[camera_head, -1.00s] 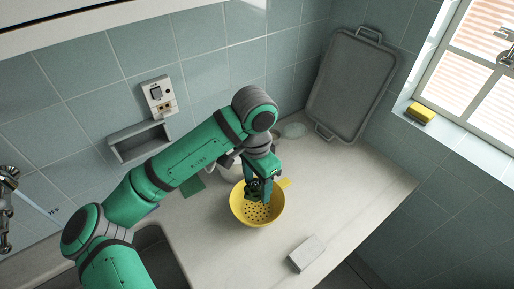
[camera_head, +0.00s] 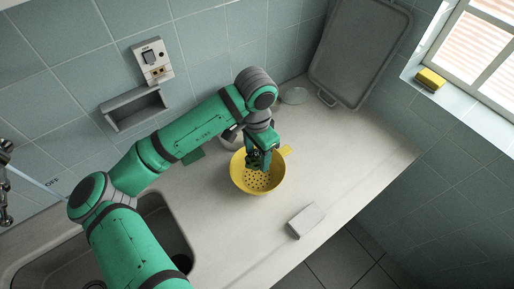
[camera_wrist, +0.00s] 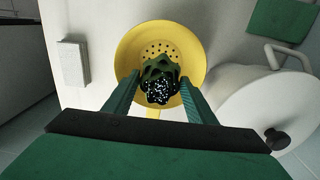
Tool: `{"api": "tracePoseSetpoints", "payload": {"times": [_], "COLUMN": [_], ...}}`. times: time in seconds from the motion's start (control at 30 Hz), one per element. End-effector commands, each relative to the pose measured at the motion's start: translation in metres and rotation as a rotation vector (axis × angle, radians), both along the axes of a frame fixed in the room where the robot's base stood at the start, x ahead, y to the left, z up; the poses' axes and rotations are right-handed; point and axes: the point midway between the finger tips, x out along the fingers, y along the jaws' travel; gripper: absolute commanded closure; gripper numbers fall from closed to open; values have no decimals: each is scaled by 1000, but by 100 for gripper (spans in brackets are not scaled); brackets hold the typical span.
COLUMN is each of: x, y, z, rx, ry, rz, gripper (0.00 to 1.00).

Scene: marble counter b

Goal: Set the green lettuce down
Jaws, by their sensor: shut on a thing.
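My gripper (camera_head: 260,160) is shut on the green lettuce (camera_wrist: 160,80) and points down over the yellow colander (camera_head: 246,185). In the wrist view the lettuce sits dark green between the two fingertips, with the colander's (camera_wrist: 192,42) holed bowl behind it. I cannot tell whether the lettuce touches the bowl. In the head view my gripper mostly hides the lettuce.
A white pot with a lid (camera_wrist: 270,115) stands close beside the colander. A green cloth (camera_wrist: 283,20) lies behind it. A pale block (camera_head: 306,221) lies near the counter's front edge. A grey tray (camera_head: 360,52) leans on the wall. The counter right of the colander is clear.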

Motion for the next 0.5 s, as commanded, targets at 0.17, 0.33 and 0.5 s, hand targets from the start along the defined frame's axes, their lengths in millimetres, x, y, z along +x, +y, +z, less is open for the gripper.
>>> {"api": "tracePoseSetpoints", "payload": {"times": [0.17,0.33,0.5], "x": [-1,-1,0], "y": [0,0,0], "z": [-19,-33,-42], "rx": [0,0,-1], "ry": [1,2,1], "rz": [0,0,1], "gripper": [76,76,76]}}
